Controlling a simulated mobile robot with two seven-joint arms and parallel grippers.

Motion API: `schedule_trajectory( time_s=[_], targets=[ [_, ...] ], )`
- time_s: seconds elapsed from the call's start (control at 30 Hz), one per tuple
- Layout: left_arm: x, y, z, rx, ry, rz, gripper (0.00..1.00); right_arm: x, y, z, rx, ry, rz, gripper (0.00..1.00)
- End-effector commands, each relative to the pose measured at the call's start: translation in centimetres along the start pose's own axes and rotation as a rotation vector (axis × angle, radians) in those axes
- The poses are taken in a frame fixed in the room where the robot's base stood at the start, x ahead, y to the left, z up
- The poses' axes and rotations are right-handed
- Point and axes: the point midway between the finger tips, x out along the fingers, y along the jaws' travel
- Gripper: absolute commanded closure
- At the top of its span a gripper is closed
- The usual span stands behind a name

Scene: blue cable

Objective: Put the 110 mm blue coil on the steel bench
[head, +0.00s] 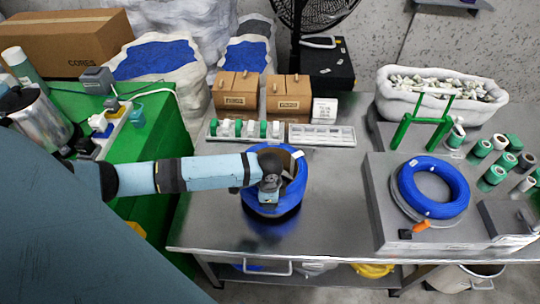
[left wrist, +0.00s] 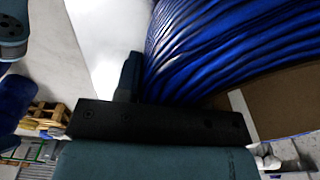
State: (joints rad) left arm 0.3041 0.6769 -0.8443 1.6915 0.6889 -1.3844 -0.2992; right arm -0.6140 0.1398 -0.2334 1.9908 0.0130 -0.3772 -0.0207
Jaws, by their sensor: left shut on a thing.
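A blue coil (head: 292,194) with a brown inner core is at the left part of the steel bench (head: 335,215), near its front edge. My left gripper (head: 269,192) reaches in from the left and is shut on the coil's wall. In the left wrist view the coil's blue windings (left wrist: 225,45) fill the upper right, against a dark finger (left wrist: 130,78). A dark reflection lies just below the coil; I cannot tell whether it touches the bench. A second blue coil (head: 408,187) lies flat on a grey unit at the right. My right gripper is out of view.
Behind the held coil are a tray of green and white pieces (head: 243,130), a divided white tray (head: 322,135) and cardboard boxes (head: 236,92). The grey unit (head: 385,228) and green-and-white spools (head: 495,174) take up the right. Bare bench lies between coil and unit.

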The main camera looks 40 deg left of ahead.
Motion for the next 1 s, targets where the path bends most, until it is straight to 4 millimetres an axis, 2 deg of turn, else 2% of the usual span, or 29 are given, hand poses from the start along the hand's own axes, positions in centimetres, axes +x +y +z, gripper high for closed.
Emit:
schedule_trajectory(
  time_s=[0.13,0.37,0.7,0.73,0.8,0.83,1.0],
  targets=[
    [0.8,-0.1,0.0,-0.001,0.002,-0.002,1.0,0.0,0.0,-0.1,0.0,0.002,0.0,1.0],
    [3.5,-0.1,0.0,0.0,0.001,-0.002,1.0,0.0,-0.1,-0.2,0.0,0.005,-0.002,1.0],
    [3.9,-0.1,0.1,0.001,0.002,-0.003,1.0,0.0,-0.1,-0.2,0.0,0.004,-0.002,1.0],
    [4.0,0.0,0.1,0.0,0.0,-0.001,0.57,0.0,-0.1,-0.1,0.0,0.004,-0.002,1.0],
    [4.0,0.0,0.1,0.0,0.0,0.0,0.41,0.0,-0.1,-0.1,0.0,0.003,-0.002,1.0],
    [4.0,0.0,0.1,0.0,0.0,0.0,0.38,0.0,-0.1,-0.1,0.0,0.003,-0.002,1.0],
    [4.0,0.0,0.1,0.0,0.0,0.0,0.38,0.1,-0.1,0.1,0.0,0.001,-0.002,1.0]
  ],
)
